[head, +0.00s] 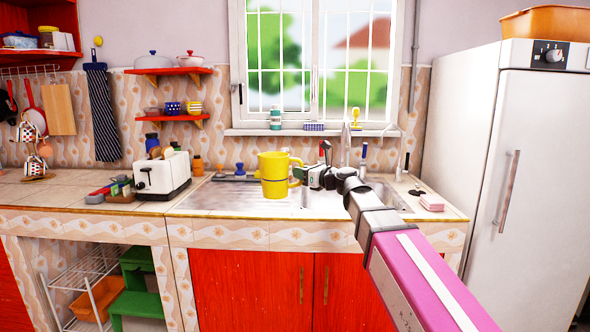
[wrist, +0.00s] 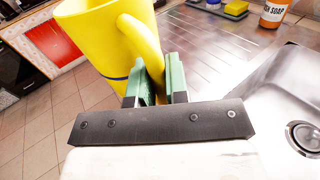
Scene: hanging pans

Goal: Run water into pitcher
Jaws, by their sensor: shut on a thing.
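A yellow pitcher (head: 274,176) with a dark band is held upright above the front of the metal sink counter. My gripper (head: 306,177) is to its right and is shut on its handle. In the wrist view the green fingers (wrist: 160,80) close on the handle of the yellow pitcher (wrist: 95,35). The faucet (head: 345,145) rises behind the sink (head: 385,196), to the right of the pitcher. My arm partly hides the sink. The inside of the pitcher cannot be seen.
A white toaster (head: 162,175) stands on the counter at left. A pink soap block (head: 432,202) lies at the sink's right. The wrist view shows a soap bottle (wrist: 273,12) and the sink drain (wrist: 305,137). A white fridge (head: 510,150) stands at right.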

